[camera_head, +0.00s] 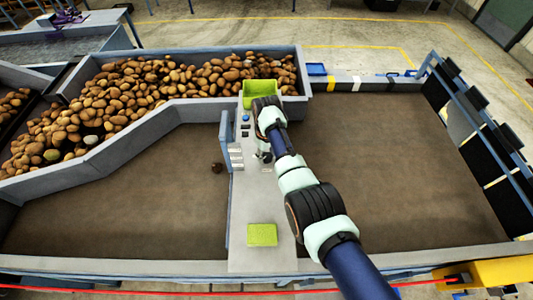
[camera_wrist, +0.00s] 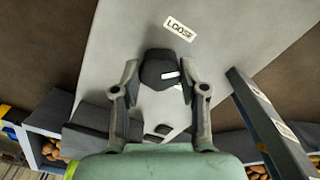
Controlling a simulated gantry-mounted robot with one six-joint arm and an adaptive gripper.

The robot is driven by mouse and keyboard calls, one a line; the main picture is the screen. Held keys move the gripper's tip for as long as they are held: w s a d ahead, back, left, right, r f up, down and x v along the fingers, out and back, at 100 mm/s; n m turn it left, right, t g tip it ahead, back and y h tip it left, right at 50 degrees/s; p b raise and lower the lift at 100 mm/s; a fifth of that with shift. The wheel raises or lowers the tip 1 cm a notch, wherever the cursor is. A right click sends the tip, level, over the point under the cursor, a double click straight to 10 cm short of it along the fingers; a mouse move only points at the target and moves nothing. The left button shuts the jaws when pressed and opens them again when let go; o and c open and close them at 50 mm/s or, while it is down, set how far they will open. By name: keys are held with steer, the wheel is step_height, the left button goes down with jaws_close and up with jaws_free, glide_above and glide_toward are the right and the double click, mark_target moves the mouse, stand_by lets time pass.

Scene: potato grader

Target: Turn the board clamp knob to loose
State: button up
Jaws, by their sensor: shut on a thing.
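The board clamp knob (camera_wrist: 158,66) is a black, faceted knob on the grey board (camera_wrist: 110,35). It sits between the two fingers of my gripper (camera_wrist: 158,80), which is shut on it. A white mark on the knob lies toward the right finger in the wrist view. A white label reading LOOSE (camera_wrist: 180,26) is on the board beyond the knob, slightly right. No other label for the knob is legible.
A green bin (camera_head: 261,88) stands at the board's far end and a green pad (camera_head: 262,235) at its near end. A trough of potatoes (camera_head: 180,104) is at far left. A dark rail with labels (camera_wrist: 262,115) rises right of my gripper. Brown belts flank the board.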

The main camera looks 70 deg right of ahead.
mark_target(266, 156)
steer(key=n, duration=0.4)
steer(key=shift+n, duration=0.3)
steer(key=shift+n+p, duration=0.3)
steer(key=shift+n, duration=1.9)
steer(key=o, duration=1.1)
steer(key=shift+o, duration=0.2)
step_height(266, 156, up, 12)
